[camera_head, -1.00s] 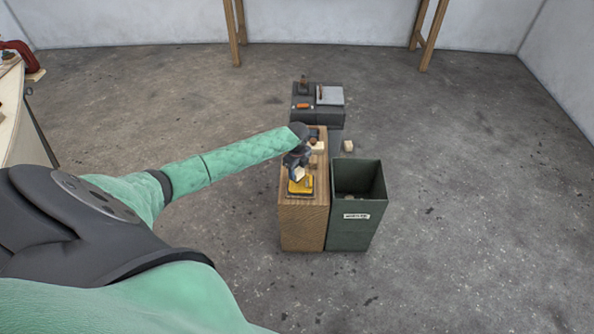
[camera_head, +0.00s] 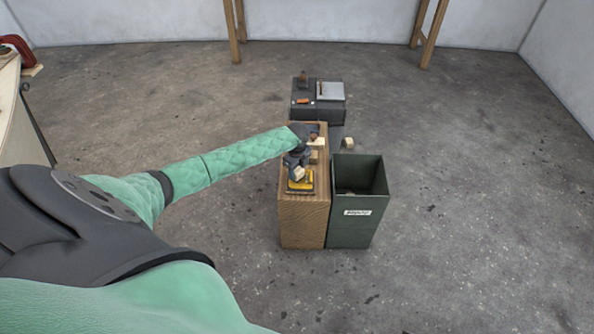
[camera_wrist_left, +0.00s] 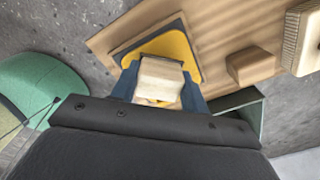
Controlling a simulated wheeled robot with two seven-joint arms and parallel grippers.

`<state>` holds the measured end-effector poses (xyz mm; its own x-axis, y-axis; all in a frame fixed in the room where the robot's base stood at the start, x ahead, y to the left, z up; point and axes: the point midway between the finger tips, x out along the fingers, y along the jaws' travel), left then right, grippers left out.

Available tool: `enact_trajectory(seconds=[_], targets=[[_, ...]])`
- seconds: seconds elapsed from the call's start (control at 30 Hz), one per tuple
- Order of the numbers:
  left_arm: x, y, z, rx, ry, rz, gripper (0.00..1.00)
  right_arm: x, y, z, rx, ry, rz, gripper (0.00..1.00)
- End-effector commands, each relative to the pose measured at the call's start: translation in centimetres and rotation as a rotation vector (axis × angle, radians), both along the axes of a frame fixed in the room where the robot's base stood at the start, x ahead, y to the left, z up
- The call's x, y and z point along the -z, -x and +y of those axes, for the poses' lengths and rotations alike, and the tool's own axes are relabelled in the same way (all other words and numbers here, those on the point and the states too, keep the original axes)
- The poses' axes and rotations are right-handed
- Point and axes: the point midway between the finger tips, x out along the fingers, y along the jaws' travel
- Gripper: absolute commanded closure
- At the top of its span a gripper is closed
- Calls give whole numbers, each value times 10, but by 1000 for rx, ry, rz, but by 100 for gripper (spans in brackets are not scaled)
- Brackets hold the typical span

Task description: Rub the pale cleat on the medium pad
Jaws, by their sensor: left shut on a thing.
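The pale cleat (camera_wrist_left: 160,82) is a small light wooden block between the two fingers of my left gripper (camera_wrist_left: 158,92) in the left wrist view. The gripper is shut on it. In the head view the cleat (camera_head: 298,173) shows at the tip of my left gripper (camera_head: 298,165), over the yellow pad (camera_head: 300,187) on the wooden stand. The yellow pad has a dark border, and it also shows behind the cleat in the left wrist view (camera_wrist_left: 180,48). I cannot tell whether cleat and pad touch. My right gripper is not in view.
The wooden stand (camera_head: 303,225) has other wooden blocks farther back, including one block (camera_wrist_left: 250,65). A dark green bin (camera_head: 357,225) stands right against it. Behind is a dark box (camera_head: 318,114) with a grey plate. A loose block (camera_head: 347,143) lies beyond the bin.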

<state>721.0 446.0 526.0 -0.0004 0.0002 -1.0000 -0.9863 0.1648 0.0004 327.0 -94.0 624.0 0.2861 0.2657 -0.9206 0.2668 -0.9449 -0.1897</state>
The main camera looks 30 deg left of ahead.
Motion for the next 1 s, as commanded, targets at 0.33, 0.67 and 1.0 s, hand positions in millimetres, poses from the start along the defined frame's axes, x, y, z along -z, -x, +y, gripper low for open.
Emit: enact_trajectory(seconds=[0.33,0.67,1.0], targets=[[0,0,0,0,0,0,73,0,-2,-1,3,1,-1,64],[3,0,0,0,0,0,73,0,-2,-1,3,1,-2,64],[6,0,0,0,0,0,73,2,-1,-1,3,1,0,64]])
